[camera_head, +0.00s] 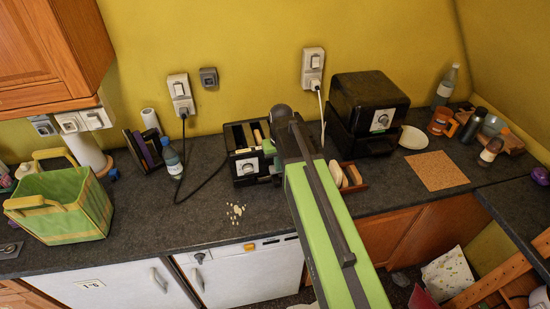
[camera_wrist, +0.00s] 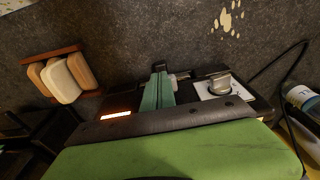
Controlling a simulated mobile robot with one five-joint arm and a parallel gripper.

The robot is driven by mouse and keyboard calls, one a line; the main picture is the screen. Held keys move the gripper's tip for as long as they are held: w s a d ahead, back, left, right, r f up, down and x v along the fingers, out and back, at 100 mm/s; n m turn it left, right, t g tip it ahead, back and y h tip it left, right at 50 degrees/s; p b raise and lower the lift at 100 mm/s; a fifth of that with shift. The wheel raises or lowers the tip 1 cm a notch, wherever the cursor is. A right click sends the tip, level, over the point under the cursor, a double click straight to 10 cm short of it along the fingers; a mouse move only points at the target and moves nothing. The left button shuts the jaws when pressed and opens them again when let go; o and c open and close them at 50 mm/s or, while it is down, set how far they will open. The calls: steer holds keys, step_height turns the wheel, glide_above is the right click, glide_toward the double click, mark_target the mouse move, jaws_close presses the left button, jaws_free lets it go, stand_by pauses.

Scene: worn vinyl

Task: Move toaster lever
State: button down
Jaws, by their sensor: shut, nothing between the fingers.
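The toaster (camera_head: 243,137) is a dark box with slots on top and a light front panel with a silver dial. It stands on the counter left of my arm. In the wrist view its front panel (camera_wrist: 206,92) and dial (camera_wrist: 219,84) show right of my gripper (camera_wrist: 158,78). The green fingers are shut together with nothing between them, close to the toaster's front. A small grey part beside the fingertips may be the lever (camera_wrist: 181,75); I cannot tell whether they touch. In the head view my gripper (camera_head: 269,147) is at the toaster's right front, partly hiding it.
A wooden tray (camera_head: 357,187) with pale pieces lies right of my arm. A black appliance (camera_head: 369,105) stands behind it. Left are a bottle (camera_head: 171,160), a black cord and a green basket (camera_head: 75,205). Crumbs (camera_head: 236,212) lie in front of the toaster.

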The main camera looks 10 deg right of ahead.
step_height(320, 180, up, 12)
steer(key=s+p, duration=0.1)
steer(key=p, duration=1)
steer(key=shift+s+f, duration=0.1)
